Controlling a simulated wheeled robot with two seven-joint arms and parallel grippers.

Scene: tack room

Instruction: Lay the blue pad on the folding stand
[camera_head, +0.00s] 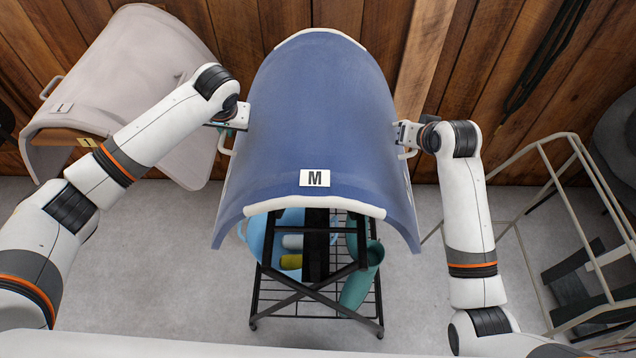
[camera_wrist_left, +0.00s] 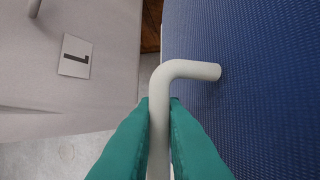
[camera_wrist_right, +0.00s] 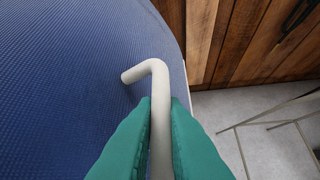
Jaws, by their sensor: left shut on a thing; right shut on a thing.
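The blue pad (camera_head: 318,110) is a large curved saddle-shaped pad with white edging and a white "M" label. It is over the black folding stand (camera_head: 318,275), whose top it hides, so I cannot tell whether the two touch. My left gripper (camera_head: 232,124) is shut on the white handle on the pad's left side, and its green fingers (camera_wrist_left: 158,130) flank the handle in the left wrist view. My right gripper (camera_head: 405,136) is shut on the white handle on the right side, which also shows in the right wrist view (camera_wrist_right: 160,90).
A light grey pad (camera_head: 150,60) labelled "L" stands at the left. The stand's lower rack holds a blue tub (camera_head: 262,240), a yellow roll (camera_head: 291,262) and a teal container (camera_head: 362,275). A pale metal frame (camera_head: 560,200) is at the right. A wooden wall is behind.

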